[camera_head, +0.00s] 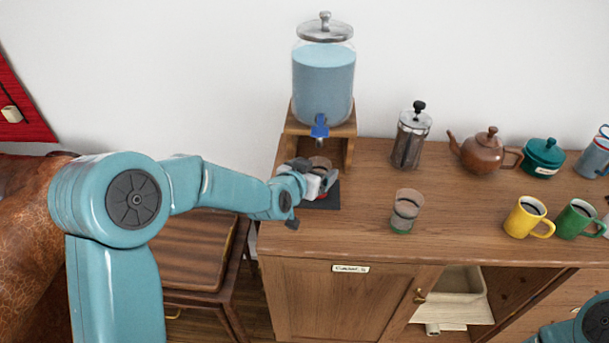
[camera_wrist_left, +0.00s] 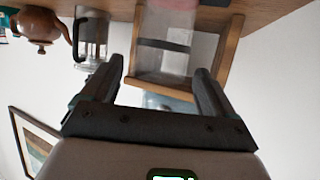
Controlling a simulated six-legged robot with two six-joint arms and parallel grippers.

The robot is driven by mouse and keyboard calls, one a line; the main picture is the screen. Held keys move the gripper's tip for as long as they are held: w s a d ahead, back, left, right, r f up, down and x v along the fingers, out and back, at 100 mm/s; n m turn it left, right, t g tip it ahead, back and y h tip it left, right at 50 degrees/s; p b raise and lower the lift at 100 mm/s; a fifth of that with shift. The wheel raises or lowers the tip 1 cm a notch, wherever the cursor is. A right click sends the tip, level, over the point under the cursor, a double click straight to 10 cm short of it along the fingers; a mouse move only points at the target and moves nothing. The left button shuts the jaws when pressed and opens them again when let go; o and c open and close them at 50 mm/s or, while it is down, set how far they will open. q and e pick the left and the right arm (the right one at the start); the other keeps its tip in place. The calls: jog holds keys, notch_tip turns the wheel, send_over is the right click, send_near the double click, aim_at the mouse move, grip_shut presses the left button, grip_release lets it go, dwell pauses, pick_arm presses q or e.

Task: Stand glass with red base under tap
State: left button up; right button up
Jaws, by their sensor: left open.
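A clear glass (camera_head: 320,162) stands on a dark mat (camera_head: 328,196) in front of the dispenser's wooden stand, below the blue tap (camera_head: 320,127). A trace of red shows low at my gripper, but the glass's base is mostly hidden. My left gripper (camera_head: 318,182) is open beside the glass. My right gripper is not in view.
A glass with a green base (camera_head: 404,214) stands on the cabinet top to the right. The dispenser (camera_head: 323,82) sits on its stand (camera_head: 349,130). A French press (camera_head: 410,138), brown teapot (camera_head: 482,152), yellow mug (camera_head: 524,217) and green mug (camera_head: 574,220) are farther right. The front centre is clear.

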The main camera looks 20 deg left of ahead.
pick_arm(q)
jog(key=v, duration=1.1)
jog(key=shift+s+b, duration=0.2)
jog(key=shift+b, duration=0.15)
jog(key=shift+s, duration=0.1)
